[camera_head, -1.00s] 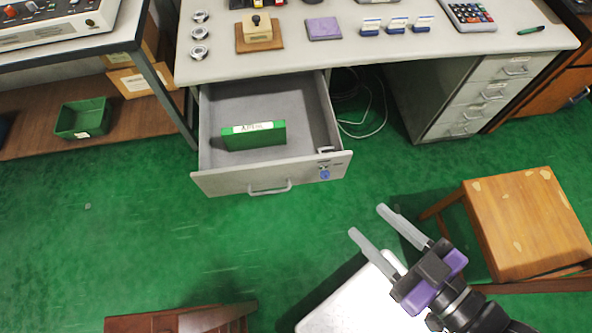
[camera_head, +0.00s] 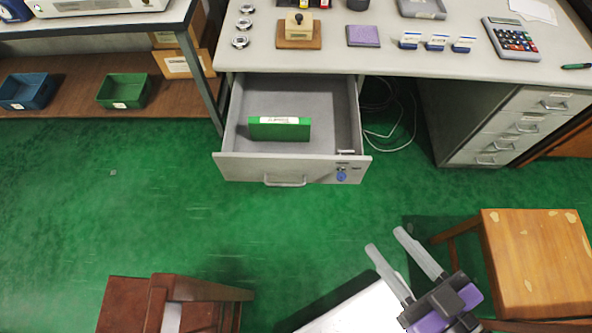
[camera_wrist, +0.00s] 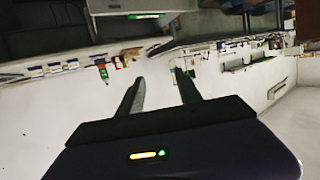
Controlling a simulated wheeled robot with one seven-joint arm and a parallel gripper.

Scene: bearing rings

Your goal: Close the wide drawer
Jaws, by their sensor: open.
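The wide drawer (camera_head: 235,167) is a grey metal drawer under the desk's left part, pulled well out. Its front has a bar handle (camera_head: 285,182) and a blue key tag (camera_head: 341,174) at the lock on the right. A green box with a white label (camera_head: 279,130) lies inside it. My gripper (camera_head: 388,240) is open and empty in the head view, in front of the drawer to its lower right, apart from it. The wrist view shows the two fingers (camera_wrist: 158,88) spread with nothing between them; I cannot make out the drawer there.
A wooden stool (camera_head: 535,260) stands to the right of my gripper. A brown chair (camera_head: 170,300) stands at lower left. The desk (camera_head: 375,60) carries a stamp, purple pad and calculator. A narrow drawer unit (camera_head: 520,125) is at right. Green floor before the wide drawer is clear.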

